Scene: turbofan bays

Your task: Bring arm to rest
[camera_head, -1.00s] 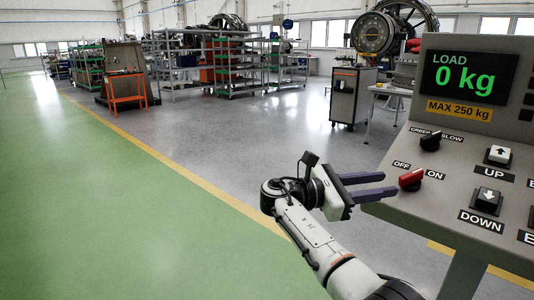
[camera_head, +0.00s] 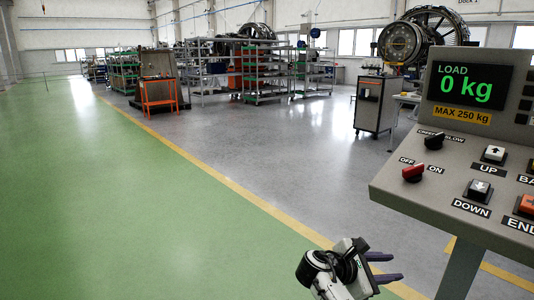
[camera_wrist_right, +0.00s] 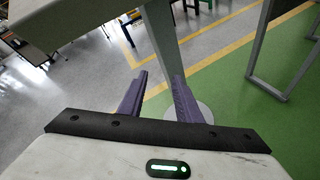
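My right gripper (camera_head: 384,267) is low in the head view, below and left of the control panel (camera_head: 420,187). Its two purple fingers are spread apart with nothing between them. In the right wrist view the open fingers (camera_wrist_right: 158,98) point toward the panel's grey post (camera_wrist_right: 163,45), which stands beyond them; whether they touch it cannot be told, but a gap seems to show. My left gripper is in neither view.
The panel carries a red OFF/ON knob (camera_head: 413,173), a black knob (camera_head: 434,141), UP (camera_head: 494,154) and DOWN (camera_head: 478,190) buttons, and a screen (camera_head: 470,87) reading 0 kg. A tool cabinet (camera_head: 375,103) stands behind. Green floor at left is clear.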

